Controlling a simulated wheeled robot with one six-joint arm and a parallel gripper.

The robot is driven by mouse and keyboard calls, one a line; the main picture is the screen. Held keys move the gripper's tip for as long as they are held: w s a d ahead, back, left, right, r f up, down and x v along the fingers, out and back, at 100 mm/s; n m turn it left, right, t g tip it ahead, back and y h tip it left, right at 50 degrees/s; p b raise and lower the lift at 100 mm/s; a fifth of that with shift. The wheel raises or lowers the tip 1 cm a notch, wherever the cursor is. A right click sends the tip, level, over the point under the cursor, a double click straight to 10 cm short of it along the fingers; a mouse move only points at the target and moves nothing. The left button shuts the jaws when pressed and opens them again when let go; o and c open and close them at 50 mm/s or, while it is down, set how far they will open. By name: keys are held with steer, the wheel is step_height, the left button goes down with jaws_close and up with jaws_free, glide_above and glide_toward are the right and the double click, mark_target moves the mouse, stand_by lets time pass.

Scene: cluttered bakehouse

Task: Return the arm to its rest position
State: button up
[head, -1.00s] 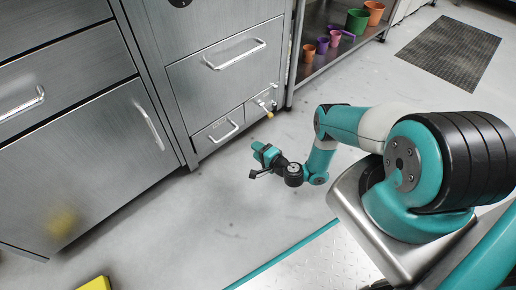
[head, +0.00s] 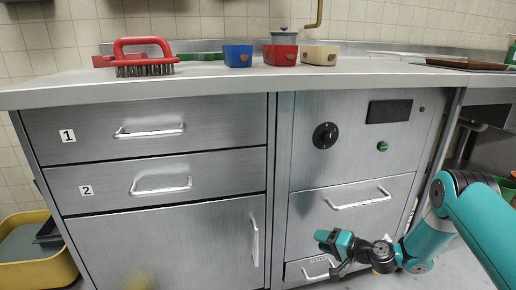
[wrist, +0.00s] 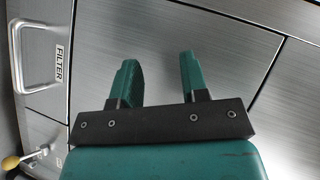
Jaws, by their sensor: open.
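My arm (head: 478,225) reaches in from the right in the head view, its teal and black links low in front of the oven unit. My gripper (wrist: 160,75) shows two teal fingers apart in the wrist view, with nothing between them. In the head view the gripper end is low, in front of the small lower drawer. In the wrist view the fingers face a brushed steel front, and I cannot tell the exact gap to it. A small drawer handle with a FILTER label (wrist: 60,58) is left of the fingers.
A worktop (head: 215,80) holds a red brush (head: 143,58), a blue container (head: 238,55), a red container (head: 280,55) and a cream container (head: 320,55). Drawer handles and an oven handle (head: 360,199) stick out. A yellow-tipped lever (wrist: 11,162) shows lower left. A yellow bin (head: 40,270) stands at left.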

steer(key=s+a+r+n+g+h, duration=0.1)
steer(key=s+a+r+n+g, duration=0.2)
steer(key=r, duration=0.5)
steer(key=s+a+r+n+g, duration=0.25)
steer(key=s+a+r, duration=0.2)
steer(key=r, duration=0.35)
steer(key=s+a+r+n+g+h, duration=0.1)
steer(key=s+a+r+n+g, duration=0.15)
steer(key=s+r, duration=0.4)
steer(key=s+d+r+n+g+h, duration=0.1)
steer(key=s+r+h, duration=0.15)
steer(key=s, duration=0.55)
steer(key=s+d+r+n+h, duration=0.15)
steer(key=s+r, duration=0.25)
steer(key=s, duration=0.4)
steer(key=s+d+r+n+g+h, duration=0.1)
steer(key=s+d+r+n, duration=0.15)
steer(key=s, duration=0.45)
step_height(320, 180, up, 38)
steer(key=m+p, duration=0.1)
steer(key=p, duration=3.6)
steer(key=shift+s+a, duration=0.2)
steer(key=shift+a, duration=0.1)
steer(key=shift+f, duration=0.15)
